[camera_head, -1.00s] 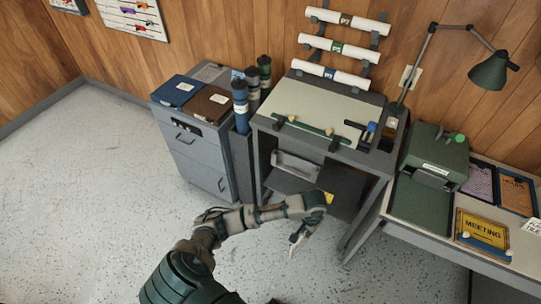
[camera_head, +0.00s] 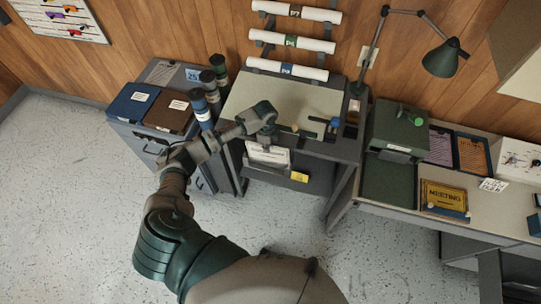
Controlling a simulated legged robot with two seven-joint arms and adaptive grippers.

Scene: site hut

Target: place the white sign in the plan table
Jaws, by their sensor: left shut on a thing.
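The white sign (camera_head: 268,156) is a small pale panel with dark marks, at the upper left of the plan table's open front. The plan table (camera_head: 240,98) is a grey stand with a pale sloped top and an open bay below it. My left gripper (camera_head: 267,144) points down at the table's front edge and is shut on the top of the white sign. The fingertips are small and partly hidden. I cannot tell how far inside the bay the sign is. My right gripper is not in view.
A yellow item (camera_head: 299,177) is low in the bay. Dark tubes (camera_head: 220,72) and a grey cabinet (camera_head: 125,135) stand to the left. The front floor is clear.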

